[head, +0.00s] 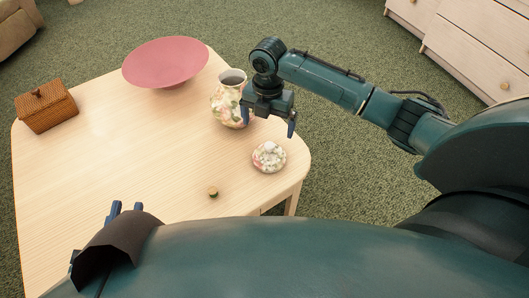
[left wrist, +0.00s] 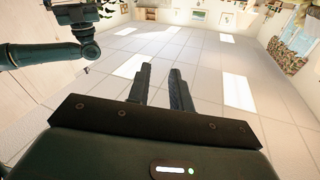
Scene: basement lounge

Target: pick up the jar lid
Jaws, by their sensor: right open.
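The jar lid (head: 277,163), round with a floral pattern and a pale knob, lies on the pale wood table (head: 110,150) near its right edge. The matching floral jar (head: 225,110) stands upright behind it, to the left. My right gripper (head: 268,121) is open and empty, with its fingers pointing down. It is above and behind the lid in the picture, in front of part of the jar. My left gripper (head: 127,208) is low at the left, away from the lid. In the left wrist view, its fingers (left wrist: 160,75) are apart with nothing between them.
A pink bowl (head: 165,62) stands at the back of the table and a wicker box (head: 46,106) at its left. A small greenish-brown object (head: 213,192) lies near the front edge. A drawer unit (head: 478,45) stands at the far right. The middle of the table is clear.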

